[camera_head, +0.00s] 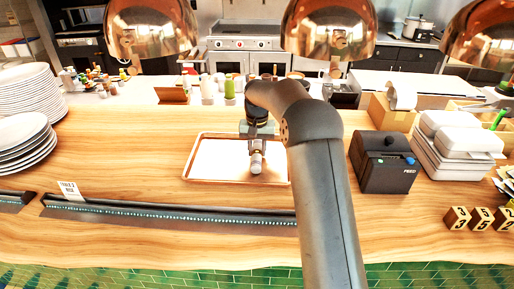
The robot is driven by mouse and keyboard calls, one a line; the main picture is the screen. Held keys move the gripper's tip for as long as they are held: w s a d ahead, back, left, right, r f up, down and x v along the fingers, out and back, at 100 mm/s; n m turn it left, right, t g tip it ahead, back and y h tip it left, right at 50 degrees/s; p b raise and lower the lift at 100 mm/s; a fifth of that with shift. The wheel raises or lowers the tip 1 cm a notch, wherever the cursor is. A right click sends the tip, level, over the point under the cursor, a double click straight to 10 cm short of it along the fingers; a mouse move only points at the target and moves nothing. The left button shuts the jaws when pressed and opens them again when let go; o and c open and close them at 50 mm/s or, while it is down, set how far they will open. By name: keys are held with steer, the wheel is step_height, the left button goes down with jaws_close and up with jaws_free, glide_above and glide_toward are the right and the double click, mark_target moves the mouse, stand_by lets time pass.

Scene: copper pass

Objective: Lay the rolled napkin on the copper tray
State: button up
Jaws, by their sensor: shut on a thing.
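The copper tray (215,160) lies flat on the wooden counter in the middle of the head view, its right part hidden behind my arm. My gripper (257,143) is over the tray's right half, pointing down, and is shut on the rolled napkin. The rolled napkin (257,162) is a small pale roll with a darker band, seen just below the fingers. Whether the napkin touches the tray or hangs slightly above it, I cannot tell.
A black printer box (384,162) stands right of the tray. A dark rail (170,215) runs along the counter's front. Stacked plates (25,140) stand at the left. Copper lamps (329,28) hang above. The counter left of the tray (130,150) is clear.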

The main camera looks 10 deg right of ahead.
mark_target(257, 149)
steer(key=shift+f, duration=0.1)
steer(key=shift+f, duration=0.1)
steer(key=o, duration=0.9)
steer(key=shift+o, duration=0.2)
step_height(257, 149, up, 13)
steer(key=b, duration=0.1)
steer(key=s+r+n, duration=0.1)
steer(key=s+r, duration=0.1)
steer(key=s, duration=0.9)
steer(key=s+f, duration=0.3)
steer(key=s, duration=0.7)
steer(key=s+f+n, duration=0.1)
steer(key=s+f, duration=0.3)
steer(key=s, duration=0.6)
steer(key=s+f+n+t, duration=0.1)
steer(key=s+f, duration=0.3)
steer(key=s, duration=0.6)
steer(key=shift+s+a, duration=0.2)
steer(key=shift+s, duration=0.15)
